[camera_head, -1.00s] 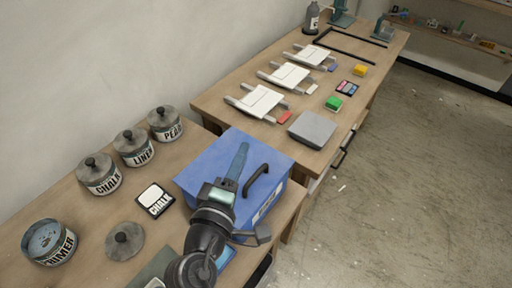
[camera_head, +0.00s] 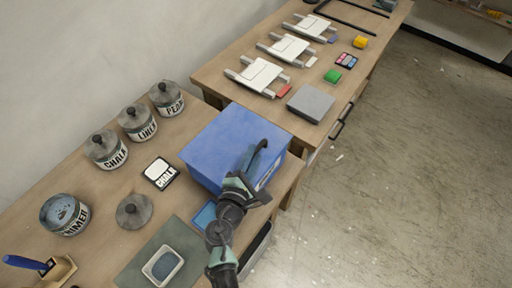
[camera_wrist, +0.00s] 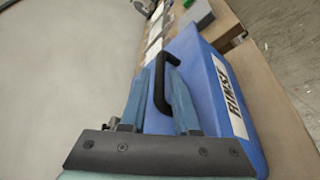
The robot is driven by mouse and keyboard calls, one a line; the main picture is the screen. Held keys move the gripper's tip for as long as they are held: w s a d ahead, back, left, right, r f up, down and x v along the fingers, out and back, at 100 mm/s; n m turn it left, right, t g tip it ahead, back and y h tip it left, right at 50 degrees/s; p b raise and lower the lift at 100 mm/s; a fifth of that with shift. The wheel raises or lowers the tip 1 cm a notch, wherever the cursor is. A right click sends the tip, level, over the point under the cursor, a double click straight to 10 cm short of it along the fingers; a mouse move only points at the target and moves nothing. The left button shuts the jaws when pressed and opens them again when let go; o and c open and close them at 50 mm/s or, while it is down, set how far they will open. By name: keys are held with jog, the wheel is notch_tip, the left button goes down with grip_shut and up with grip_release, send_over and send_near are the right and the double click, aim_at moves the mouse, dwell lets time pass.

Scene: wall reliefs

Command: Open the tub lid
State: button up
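The tub (camera_head: 230,150) is a blue box on the near bench, with a flat blue lid that looks shut. A black bar handle (camera_head: 262,146) stands at its right front side. In the wrist view the tub (camera_wrist: 215,95) carries a white label reading RINSE. My gripper (camera_head: 250,163) is at the near end of the handle. In the wrist view my gripper (camera_wrist: 155,80) is open, its two teal fingers apart with the black handle (camera_wrist: 159,88) showing between them. I cannot tell whether the fingers touch it.
Labelled tins, including a CHALK tin (camera_head: 106,150), stand along the wall. A loose round lid (camera_head: 134,211), a CHALK card (camera_head: 160,173) and a green mat (camera_head: 160,255) lie left of the tub. A grey box (camera_head: 311,103) is on the farther bench.

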jog(key=shift+x, duration=1.4)
grip_shut()
dwell(0.5)
